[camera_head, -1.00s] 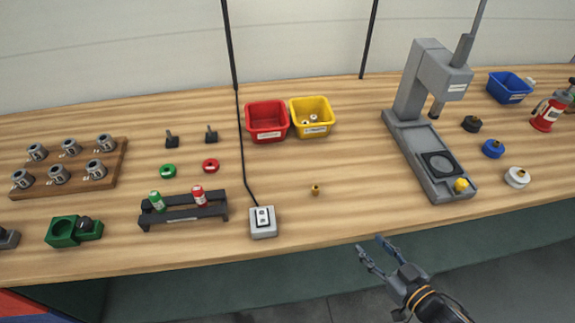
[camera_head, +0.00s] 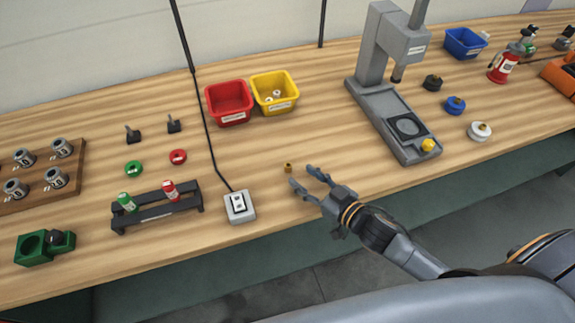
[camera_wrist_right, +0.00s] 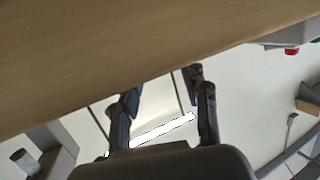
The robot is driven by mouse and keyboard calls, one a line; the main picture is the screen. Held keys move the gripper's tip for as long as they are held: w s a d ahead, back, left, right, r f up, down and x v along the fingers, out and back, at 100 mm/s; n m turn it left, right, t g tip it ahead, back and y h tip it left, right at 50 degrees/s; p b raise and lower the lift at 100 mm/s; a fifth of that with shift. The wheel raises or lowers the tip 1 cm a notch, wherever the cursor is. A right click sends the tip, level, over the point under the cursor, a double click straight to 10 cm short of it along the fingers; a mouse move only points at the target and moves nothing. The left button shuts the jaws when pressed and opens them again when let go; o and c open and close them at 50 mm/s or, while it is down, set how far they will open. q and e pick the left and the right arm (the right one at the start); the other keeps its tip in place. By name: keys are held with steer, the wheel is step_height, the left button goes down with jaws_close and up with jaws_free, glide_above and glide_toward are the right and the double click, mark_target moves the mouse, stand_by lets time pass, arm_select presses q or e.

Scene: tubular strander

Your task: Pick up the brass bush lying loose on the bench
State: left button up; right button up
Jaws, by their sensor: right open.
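The brass bush (camera_head: 288,168) is a tiny gold-brown piece standing loose on the bare bench top (camera_head: 330,150), right of the grey switch box. My right gripper (camera_head: 303,177) comes in from the lower right over the bench's front part. Its fingers are open and empty, with the tips just to the right of and in front of the bush. I cannot tell the height of the tips above the wood. In the right wrist view the open fingers (camera_wrist_right: 163,88) show with nothing between them, and I cannot make out the bush there. My left gripper is out of view.
The grey switch box (camera_head: 240,206) with its black cable stands left of the bush. Red (camera_head: 228,103) and yellow (camera_head: 276,93) bins stand behind it. A grey press (camera_head: 395,115) stands to the right. The wood around the bush is clear.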

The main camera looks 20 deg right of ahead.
mark_target(290, 170)
steer(key=p+x, duration=0.1)
steer(key=x, duration=0.3)
steer(key=shift+w+a+f, duration=0.2)
steer(key=shift+w, duration=0.1)
steer(key=shift+s, duration=0.1)
steer(key=c, duration=0.3)
jaws_close()
